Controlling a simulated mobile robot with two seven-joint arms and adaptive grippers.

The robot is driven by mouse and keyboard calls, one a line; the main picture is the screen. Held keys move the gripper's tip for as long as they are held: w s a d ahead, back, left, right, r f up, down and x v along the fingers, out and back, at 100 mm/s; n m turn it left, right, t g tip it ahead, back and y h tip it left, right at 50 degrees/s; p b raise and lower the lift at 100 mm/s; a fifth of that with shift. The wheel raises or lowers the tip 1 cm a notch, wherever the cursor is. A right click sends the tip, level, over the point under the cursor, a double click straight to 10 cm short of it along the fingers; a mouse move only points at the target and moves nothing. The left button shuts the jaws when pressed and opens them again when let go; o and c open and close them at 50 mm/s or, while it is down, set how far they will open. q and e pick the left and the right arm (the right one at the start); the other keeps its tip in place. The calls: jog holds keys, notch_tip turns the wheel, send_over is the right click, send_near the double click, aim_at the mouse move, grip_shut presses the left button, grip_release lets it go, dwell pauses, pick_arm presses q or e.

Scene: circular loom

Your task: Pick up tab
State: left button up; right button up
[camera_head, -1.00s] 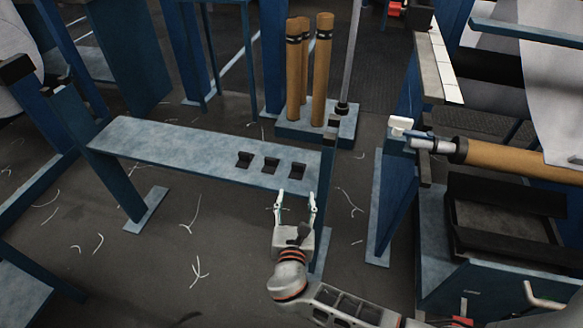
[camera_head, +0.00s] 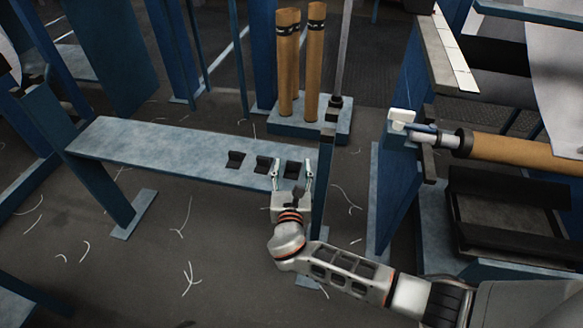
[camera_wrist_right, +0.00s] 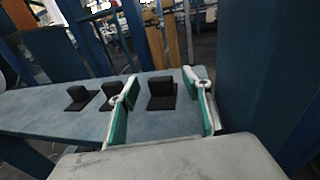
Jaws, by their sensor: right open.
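Three small black L-shaped tabs stand in a row on the blue-grey bench (camera_head: 150,148): a left tab (camera_head: 235,159), a middle tab (camera_head: 262,164) and a right tab (camera_head: 292,169). My right gripper (camera_head: 292,178) is open at the near edge of the bench, in front of the right tab. In the right wrist view, the right tab (camera_wrist_right: 161,93) shows between the open fingers (camera_wrist_right: 162,108), just beyond them. The middle tab (camera_wrist_right: 111,92) is left of the left finger, and the left tab (camera_wrist_right: 80,97) is farther left. My left gripper is not in view.
A blue post (camera_head: 325,165) stands close at the right end of the bench. Brown rolls (camera_head: 288,65) stand on a blue base behind it. A loom frame with a horizontal brown roll (camera_head: 520,155) is at the right. White scraps lie on the floor.

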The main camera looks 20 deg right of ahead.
jog(key=shift+x, duration=0.95)
jog(key=shift+w+d+f, duration=0.1)
jog(key=shift+w, duration=0.05)
jog(key=c, duration=1)
pick_arm(q)
jog(key=shift+w+d+r, duration=0.35)
jog(key=shift+r, duration=0.05)
pick_arm(e)
jog(key=shift+o, duration=0.2)
pick_arm(q)
jog(key=shift+s+f, duration=0.1)
